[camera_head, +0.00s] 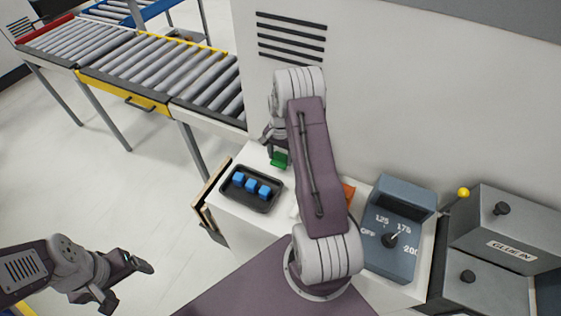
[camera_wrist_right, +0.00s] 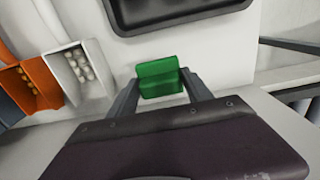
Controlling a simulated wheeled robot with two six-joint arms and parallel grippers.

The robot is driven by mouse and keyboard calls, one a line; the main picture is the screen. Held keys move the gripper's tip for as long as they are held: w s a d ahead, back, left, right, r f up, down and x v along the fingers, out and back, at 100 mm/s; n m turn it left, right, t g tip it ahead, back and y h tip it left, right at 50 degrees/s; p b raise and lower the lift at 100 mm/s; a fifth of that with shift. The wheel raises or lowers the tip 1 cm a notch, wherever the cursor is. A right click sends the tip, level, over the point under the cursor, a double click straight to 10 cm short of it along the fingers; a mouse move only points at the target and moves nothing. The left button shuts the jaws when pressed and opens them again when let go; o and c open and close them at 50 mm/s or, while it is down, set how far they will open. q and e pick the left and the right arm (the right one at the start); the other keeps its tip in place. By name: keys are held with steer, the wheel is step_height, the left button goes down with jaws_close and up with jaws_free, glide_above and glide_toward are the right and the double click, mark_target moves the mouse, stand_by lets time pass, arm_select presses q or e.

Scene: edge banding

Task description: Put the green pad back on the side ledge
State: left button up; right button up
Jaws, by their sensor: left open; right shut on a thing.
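The green pad (camera_head: 279,160) is at the far end of the white side ledge (camera_head: 225,212), behind a black tray. In the right wrist view the green pad (camera_wrist_right: 160,76) sits between the fingertips of my right gripper (camera_wrist_right: 160,84), which is shut on it. Whether the pad touches the ledge I cannot tell. My right gripper also shows in the head view (camera_head: 272,146), partly hidden by its own arm. My left gripper (camera_head: 128,281) is open and empty at the lower left, over the floor and away from the ledge.
The black tray (camera_head: 269,207) with blue cubes (camera_head: 251,184) stands close to the pad. An orange bin (camera_wrist_right: 38,82) and a white bin (camera_wrist_right: 77,72) hold small round pieces. A blue-grey dial box (camera_head: 390,260) is at right. A roller conveyor (camera_head: 160,65) stands behind left.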

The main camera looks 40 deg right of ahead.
mark_target(280, 160)
step_height(280, 160, down, 3)
steer(key=shift+s+a+r+p, duration=0.1)
steer(key=shift+s+r+p, duration=0.05)
steer(key=shift+p, duration=0.3)
steer(key=shift+f, duration=0.35)
steer(key=shift+f, duration=0.15)
steer(key=o, duration=1)
steer(key=shift+f, duration=0.1)
steer(key=o, duration=0.5)
steer(key=shift+c, duration=0.2)
